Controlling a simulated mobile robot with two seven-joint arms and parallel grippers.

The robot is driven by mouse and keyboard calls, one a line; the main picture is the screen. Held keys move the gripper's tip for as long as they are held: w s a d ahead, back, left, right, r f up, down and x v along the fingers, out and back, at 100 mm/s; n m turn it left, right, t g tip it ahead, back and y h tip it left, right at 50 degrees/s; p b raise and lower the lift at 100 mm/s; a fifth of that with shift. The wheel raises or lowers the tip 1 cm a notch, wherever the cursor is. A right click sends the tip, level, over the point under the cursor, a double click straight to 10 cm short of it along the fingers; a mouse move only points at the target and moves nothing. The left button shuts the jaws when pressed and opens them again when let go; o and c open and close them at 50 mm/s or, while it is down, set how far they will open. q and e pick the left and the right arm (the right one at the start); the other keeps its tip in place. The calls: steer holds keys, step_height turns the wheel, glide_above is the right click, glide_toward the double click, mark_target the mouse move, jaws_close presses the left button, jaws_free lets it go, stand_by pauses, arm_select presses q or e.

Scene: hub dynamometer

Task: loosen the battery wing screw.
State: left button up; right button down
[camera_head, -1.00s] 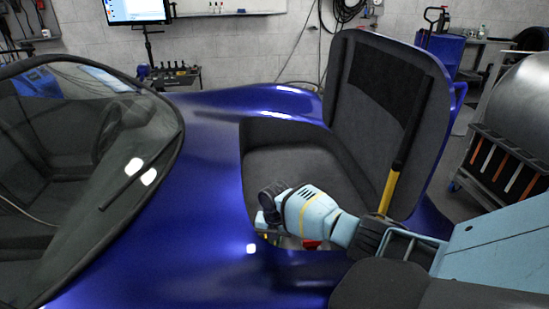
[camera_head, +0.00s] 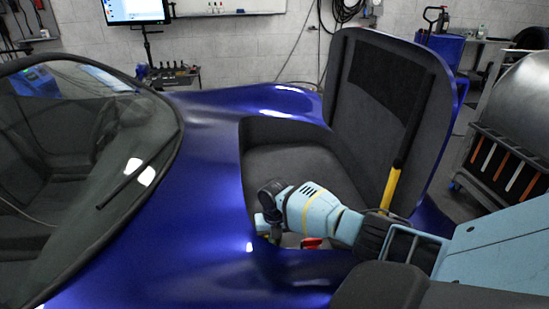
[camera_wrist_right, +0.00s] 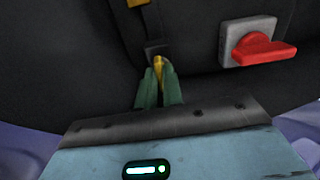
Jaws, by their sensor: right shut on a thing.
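My right gripper (camera_wrist_right: 160,82) is shut on the small yellow wing screw (camera_wrist_right: 159,64), seen between its green fingertips in the right wrist view. The screw sits at a dark bracket on a black surface, probably the battery. In the head view, my right gripper (camera_head: 270,233) reaches down into the front compartment of the blue car, and its fingertips are hard to make out. The screw is hidden there. My left gripper is not in view.
A red rotary switch on a grey plate (camera_wrist_right: 262,48) is right of the fingers; it also shows in the head view (camera_head: 311,243). The raised lid (camera_head: 355,120) and a yellow-and-black strut (camera_head: 391,185) stand behind my right arm. The blue body (camera_head: 200,150) surrounds the opening.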

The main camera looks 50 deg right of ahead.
steer(key=c, duration=1.5)
jaws_free()
steer(key=shift+c, duration=0.2)
steer(key=shift+r+p, duration=0.8)
steer(key=shift+r, duration=3.1)
